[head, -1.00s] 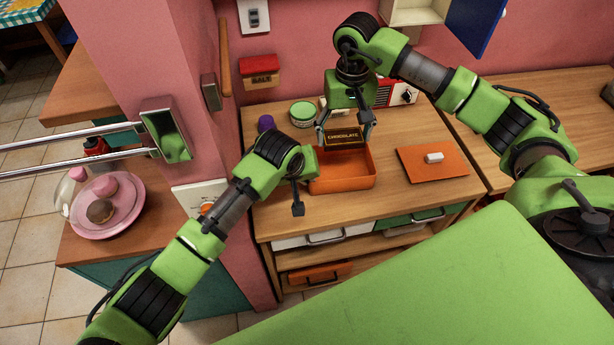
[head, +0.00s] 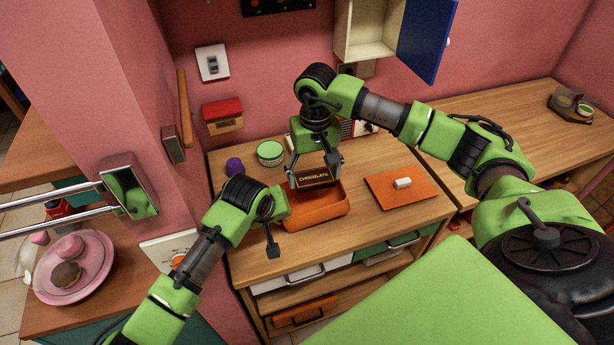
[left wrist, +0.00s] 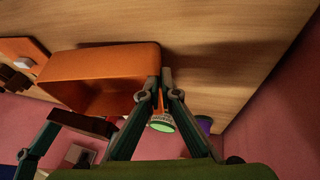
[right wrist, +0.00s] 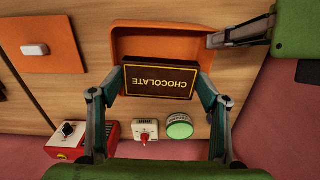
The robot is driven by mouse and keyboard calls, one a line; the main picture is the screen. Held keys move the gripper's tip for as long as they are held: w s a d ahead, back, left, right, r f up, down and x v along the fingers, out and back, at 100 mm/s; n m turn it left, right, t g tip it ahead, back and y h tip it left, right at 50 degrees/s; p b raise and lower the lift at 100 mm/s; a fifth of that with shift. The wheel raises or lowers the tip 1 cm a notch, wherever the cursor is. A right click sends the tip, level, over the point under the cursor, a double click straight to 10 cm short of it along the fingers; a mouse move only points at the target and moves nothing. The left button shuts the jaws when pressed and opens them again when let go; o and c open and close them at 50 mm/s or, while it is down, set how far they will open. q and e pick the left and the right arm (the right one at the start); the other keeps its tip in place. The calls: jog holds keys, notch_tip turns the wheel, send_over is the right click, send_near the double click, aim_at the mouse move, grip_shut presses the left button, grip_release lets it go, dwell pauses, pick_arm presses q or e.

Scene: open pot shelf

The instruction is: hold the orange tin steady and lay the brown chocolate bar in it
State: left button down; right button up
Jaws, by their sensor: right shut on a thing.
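The orange tin (head: 316,213) is an open rectangular tray on the wooden counter. It also shows in the left wrist view (left wrist: 110,62) and the right wrist view (right wrist: 165,40). In the left wrist view the bar (left wrist: 85,123) is beside the tin's open side. My left gripper (left wrist: 160,82) has its fingertips close together on the tin's side wall; its far finger is partly hidden.
An orange board (head: 400,188) with a white block (head: 402,183) lies right of the tin. Behind are a green-lidded jar (head: 270,152), a purple item (head: 234,166) and a red appliance (right wrist: 82,138). A pink plate (head: 75,265) stands on the left counter.

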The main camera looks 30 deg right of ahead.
jog(key=shift+d+f, duration=0.1)
jog(key=shift+f, duration=0.05)
jog(key=shift+f, duration=3.4)
jog(key=o, duration=1.1)
pick_arm(q)
jog(key=shift+w, duration=0.1)
pick_arm(e)
jog(key=shift+o, duration=0.7)
jog(key=shift+d, duration=0.1)
pick_arm(q)
jog(key=shift+w+a+f, duration=0.1)
jog(key=shift+a+f, duration=0.05)
jog(key=shift+a, duration=0.15)
pick_arm(e)
jog(key=shift+d, duration=0.2)
jog(key=shift+r, duration=0.1)
pick_arm(q)
jog(key=shift+s+d, duration=0.25)
pick_arm(e)
jog(key=r, duration=0.8)
jog(key=a+r, duration=0.1)
jog(key=r, duration=0.3)
jog(key=shift+s, duration=0.1)
